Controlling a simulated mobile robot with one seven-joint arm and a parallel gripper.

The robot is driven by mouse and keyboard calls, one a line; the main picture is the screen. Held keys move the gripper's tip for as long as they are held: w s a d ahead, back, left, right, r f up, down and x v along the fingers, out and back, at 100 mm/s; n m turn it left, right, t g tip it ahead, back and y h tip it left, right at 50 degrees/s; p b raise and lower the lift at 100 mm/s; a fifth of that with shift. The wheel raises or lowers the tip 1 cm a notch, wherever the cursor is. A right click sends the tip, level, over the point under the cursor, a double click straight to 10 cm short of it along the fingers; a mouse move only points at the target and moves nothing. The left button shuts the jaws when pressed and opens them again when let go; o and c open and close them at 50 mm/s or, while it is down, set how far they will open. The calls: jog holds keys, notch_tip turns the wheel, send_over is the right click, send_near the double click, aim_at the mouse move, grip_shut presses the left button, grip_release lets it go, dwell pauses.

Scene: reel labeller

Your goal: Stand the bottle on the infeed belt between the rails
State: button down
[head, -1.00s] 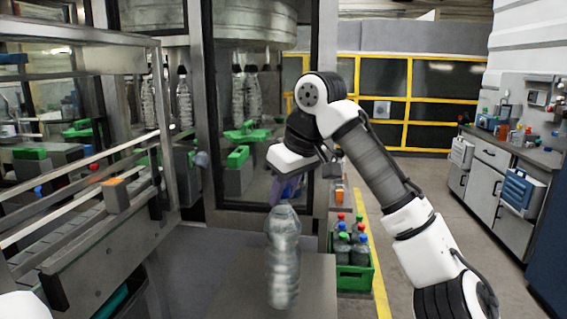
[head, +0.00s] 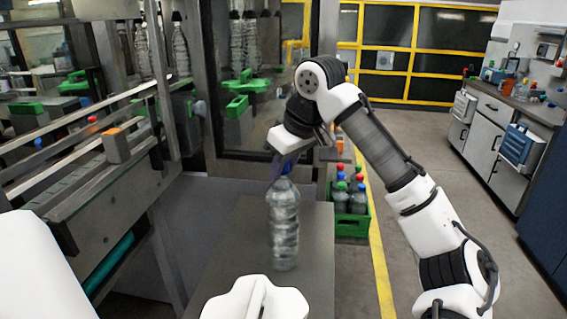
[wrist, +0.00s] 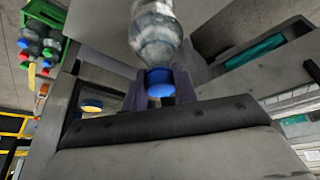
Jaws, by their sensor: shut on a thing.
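The clear ribbed bottle (head: 284,225) hangs upright below my gripper (head: 284,172) in the head view, in front of a grey flat top. I cannot tell whether its base touches that top. My gripper is shut on the bottle at its neck. In the wrist view the blue cap (wrist: 160,84) sits between the fingers, and the bottle body (wrist: 156,35) shows beyond it; the base is out of that view. The infeed conveyor's rails (head: 75,140) run along the left of the head view, apart from the bottle; the belt between them is partly hidden.
The grey flat top (head: 240,250) lies under the bottle. A green crate (head: 350,224) of capped bottles stands on the floor to its right. An orange block (head: 116,145) is mounted at the rails. A machine post and guarding stand behind. Floor is open at right.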

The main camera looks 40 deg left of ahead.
jog(key=c, duration=1.1)
grip_release()
